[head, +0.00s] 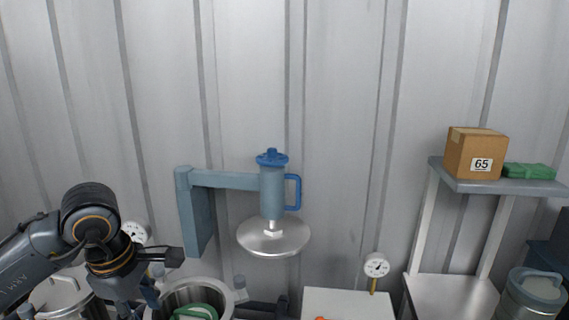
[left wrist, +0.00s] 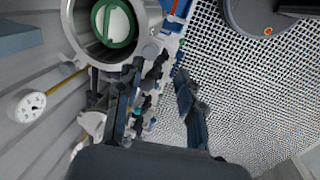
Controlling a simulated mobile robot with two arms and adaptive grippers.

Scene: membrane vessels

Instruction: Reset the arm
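My left arm comes in from the left in the head view, bent, with its gripper (head: 140,300) low beside an open steel vessel (head: 236,303). In the left wrist view the left gripper (left wrist: 158,75) has its two dark fingers apart with nothing held between them. The open vessel (left wrist: 70,22) is beyond the fingers at the upper left, with a green ring with a white centre (left wrist: 114,24) in it. The green ring (head: 195,312) also shows in the head view, cut by the lower edge. My right gripper is not in view.
A round steel lid (head: 273,240) hangs from a blue lifting arm (head: 225,180), right of my left arm. Gauges (head: 376,267) stand nearby. A shelf (head: 490,186) at the right bears a cardboard box (head: 472,155) and a green item (head: 528,171). Grating floor (left wrist: 250,90) shows below.

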